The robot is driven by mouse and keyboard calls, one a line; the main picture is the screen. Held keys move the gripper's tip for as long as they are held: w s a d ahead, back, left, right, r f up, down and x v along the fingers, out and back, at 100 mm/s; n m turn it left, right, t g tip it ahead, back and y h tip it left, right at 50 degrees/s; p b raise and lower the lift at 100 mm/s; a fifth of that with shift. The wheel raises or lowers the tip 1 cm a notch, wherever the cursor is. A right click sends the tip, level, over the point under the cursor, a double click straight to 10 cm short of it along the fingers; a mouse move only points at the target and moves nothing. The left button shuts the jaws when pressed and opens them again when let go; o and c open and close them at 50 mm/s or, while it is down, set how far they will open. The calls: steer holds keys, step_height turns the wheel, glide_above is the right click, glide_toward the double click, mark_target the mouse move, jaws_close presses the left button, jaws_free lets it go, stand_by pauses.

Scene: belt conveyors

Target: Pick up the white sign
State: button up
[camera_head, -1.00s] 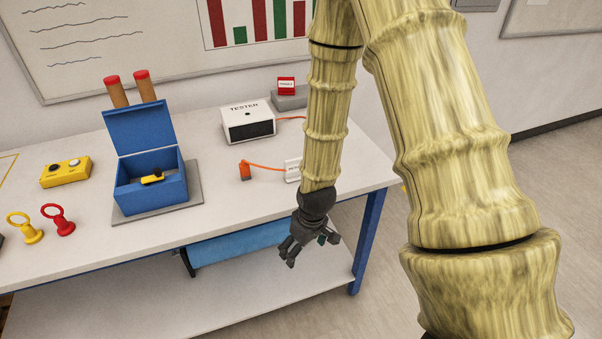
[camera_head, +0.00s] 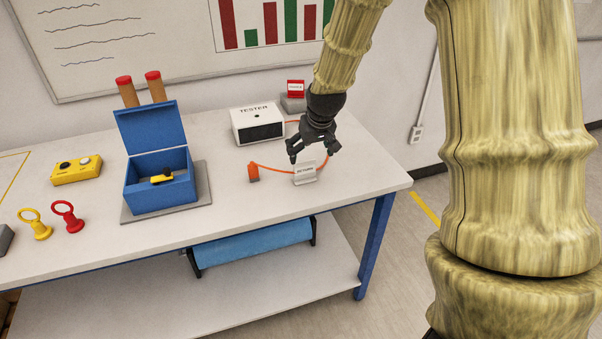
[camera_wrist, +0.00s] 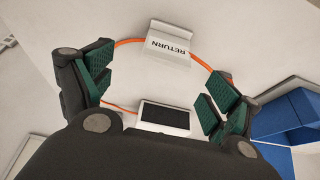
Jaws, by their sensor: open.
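The white sign (camera_head: 305,174) is a small bent plate standing on the table toward its right end. In the wrist view the sign (camera_wrist: 168,55) reads "RETURN" and lies ahead of and between the fingers. My gripper (camera_head: 311,152) is open and empty, just above and behind the sign in the head view. In the wrist view the green-padded fingers of my gripper (camera_wrist: 155,92) are spread wide, and neither touches the sign.
An orange cable (camera_head: 270,168) runs around the sign to an orange plug (camera_head: 253,172). A white tester box (camera_head: 257,126) stands behind. A blue open box (camera_head: 160,192) is at left. A red-and-white sign (camera_head: 295,88) stands at the back. The table front is clear.

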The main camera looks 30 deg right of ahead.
mark_target(305, 162)
steer(key=shift+x, duration=2.25)
steer(key=shift+a+p+x, duration=0.2)
steer(key=shift+p+x, duration=0.25)
steer(key=shift+x, duration=0.45)
steer(key=shift+a+p+x, duration=0.25)
steer(key=shift+p+x, duration=0.2)
steer(key=shift+x, duration=1.3)
steer(key=c, duration=1)
